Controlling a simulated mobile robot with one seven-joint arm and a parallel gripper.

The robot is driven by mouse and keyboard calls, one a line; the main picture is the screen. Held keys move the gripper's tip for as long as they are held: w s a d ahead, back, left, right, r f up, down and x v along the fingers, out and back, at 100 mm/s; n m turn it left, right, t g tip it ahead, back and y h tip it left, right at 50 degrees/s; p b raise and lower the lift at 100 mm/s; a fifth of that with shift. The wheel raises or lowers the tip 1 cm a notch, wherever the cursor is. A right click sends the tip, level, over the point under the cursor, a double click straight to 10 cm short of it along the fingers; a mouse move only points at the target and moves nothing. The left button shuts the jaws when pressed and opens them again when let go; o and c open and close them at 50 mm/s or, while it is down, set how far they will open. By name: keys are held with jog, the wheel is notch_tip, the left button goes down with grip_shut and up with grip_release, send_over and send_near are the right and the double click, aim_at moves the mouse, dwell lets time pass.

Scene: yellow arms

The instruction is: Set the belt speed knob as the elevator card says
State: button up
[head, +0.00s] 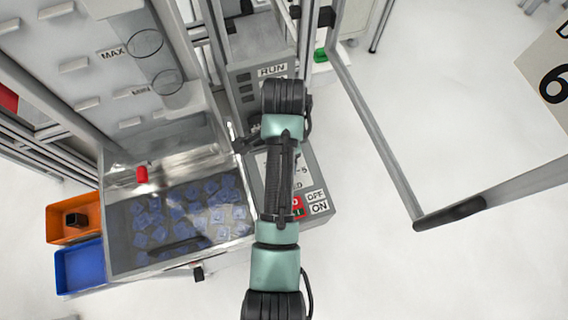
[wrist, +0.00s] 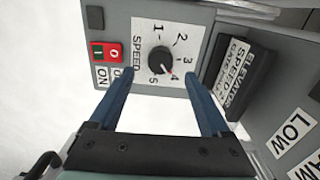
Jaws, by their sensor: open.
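The black speed knob (wrist: 160,60) sits on a white dial plate marked 1 to 5 in the wrist view. Its red pointer mark is close to the 4. The elevator card (wrist: 234,74) is in a dark holder right of the dial. Its words "ELEVATOR SPEED" are sideways, and I cannot read the number. My gripper (wrist: 161,60) is open, with one blue finger at each side of the knob in the picture. I cannot tell whether they touch it. In the head view my arm hides the knob, leaving part of the dial plate (head: 273,178) visible.
Red and green O/I switches (wrist: 105,52) with ON/OFF labels are left of the dial. A LOW label (wrist: 291,134) is at lower right. In the head view, a clear hopper of blue parts (head: 180,220) stands left of the control box. An open framed door (head: 385,150) is right.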

jog(key=shift+f, duration=2.75)
grip_shut()
